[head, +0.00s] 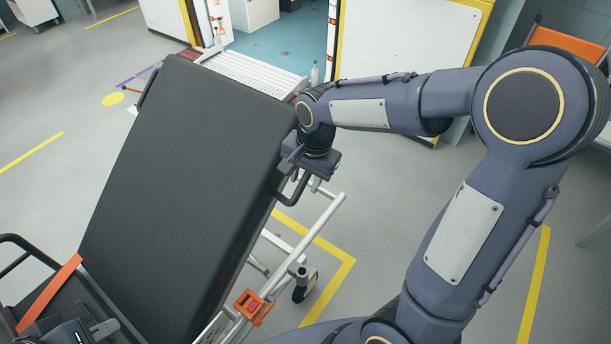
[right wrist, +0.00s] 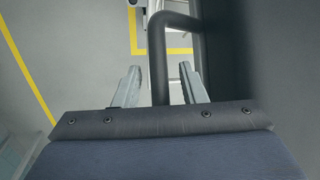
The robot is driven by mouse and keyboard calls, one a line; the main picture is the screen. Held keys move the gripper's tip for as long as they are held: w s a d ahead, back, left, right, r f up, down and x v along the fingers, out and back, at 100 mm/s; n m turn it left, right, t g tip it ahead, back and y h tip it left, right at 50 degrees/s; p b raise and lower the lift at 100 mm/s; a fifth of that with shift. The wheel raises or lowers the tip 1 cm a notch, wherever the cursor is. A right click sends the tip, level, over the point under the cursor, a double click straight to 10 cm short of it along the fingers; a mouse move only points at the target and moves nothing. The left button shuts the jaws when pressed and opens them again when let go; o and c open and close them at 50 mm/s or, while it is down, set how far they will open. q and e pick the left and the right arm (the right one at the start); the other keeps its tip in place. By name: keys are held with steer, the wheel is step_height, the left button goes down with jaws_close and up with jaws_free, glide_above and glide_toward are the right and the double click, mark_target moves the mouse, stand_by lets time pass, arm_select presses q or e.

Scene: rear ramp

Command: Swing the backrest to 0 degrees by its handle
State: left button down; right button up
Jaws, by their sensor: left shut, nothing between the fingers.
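The black backrest (head: 190,190) of the stretcher is raised at a steep tilt in the head view. Its dark tubular handle (head: 293,188) sticks out from the right edge. It also shows in the right wrist view (right wrist: 159,60). My right gripper (head: 296,172) is at this handle. In the right wrist view my right gripper (right wrist: 160,88) is open, with the handle bar between its two fingers and gaps on both sides. My left gripper (head: 85,334) is at the lower left of the head view, low beside the backrest's base, shut and partly cut off by the frame edge.
A metal stretcher frame (head: 325,215) with wheels stands under the backrest. An orange strap (head: 48,292) and a black side rail (head: 20,245) are at the lower left. Behind are a ramp (head: 250,75) and white vehicle doors. Grey floor with yellow lines is clear on the left.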

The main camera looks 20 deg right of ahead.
steer(key=shift+c, duration=0.5)
jaws_close()
